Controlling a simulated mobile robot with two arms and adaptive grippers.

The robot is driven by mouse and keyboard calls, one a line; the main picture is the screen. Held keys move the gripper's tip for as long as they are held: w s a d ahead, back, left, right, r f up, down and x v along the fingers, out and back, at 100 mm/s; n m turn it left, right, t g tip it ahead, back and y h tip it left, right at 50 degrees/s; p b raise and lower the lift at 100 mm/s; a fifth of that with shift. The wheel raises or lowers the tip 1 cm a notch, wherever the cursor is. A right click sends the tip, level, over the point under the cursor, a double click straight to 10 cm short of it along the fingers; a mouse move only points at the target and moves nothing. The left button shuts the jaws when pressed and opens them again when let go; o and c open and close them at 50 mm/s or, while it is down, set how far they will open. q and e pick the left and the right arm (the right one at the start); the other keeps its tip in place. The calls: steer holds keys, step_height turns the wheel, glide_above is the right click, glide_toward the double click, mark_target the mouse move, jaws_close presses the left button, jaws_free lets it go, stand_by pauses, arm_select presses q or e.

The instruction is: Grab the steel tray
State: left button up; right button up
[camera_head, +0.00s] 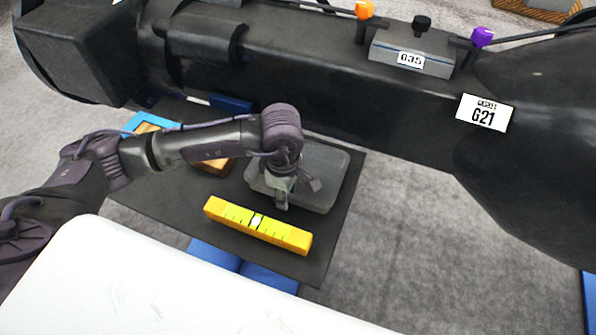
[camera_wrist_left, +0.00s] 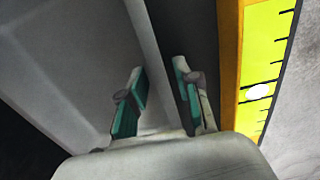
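The steel tray (camera_head: 325,165), grey and shallow with rounded corners, lies on the dark tabletop (camera_head: 335,230). My left gripper (camera_head: 281,198) is over its near left side, hiding part of it. In the left wrist view the two green-padded fingers (camera_wrist_left: 160,98) stand apart, with the wall of the tray (camera_wrist_left: 85,60) running up between them. One finger is on the tray's inner side, the other on its outer side. A gap shows between the fingers; contact with the wall cannot be told. My right gripper is not in view.
A wooden block (camera_head: 215,165) and a blue-edged item (camera_head: 145,122) lie behind my arm. A large black casting tagged G21 (camera_head: 484,113) stands behind.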

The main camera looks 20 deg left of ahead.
arm_select(q)
jaws_close()
steer(key=shift+r, duration=0.1)
stand_by(0.3)
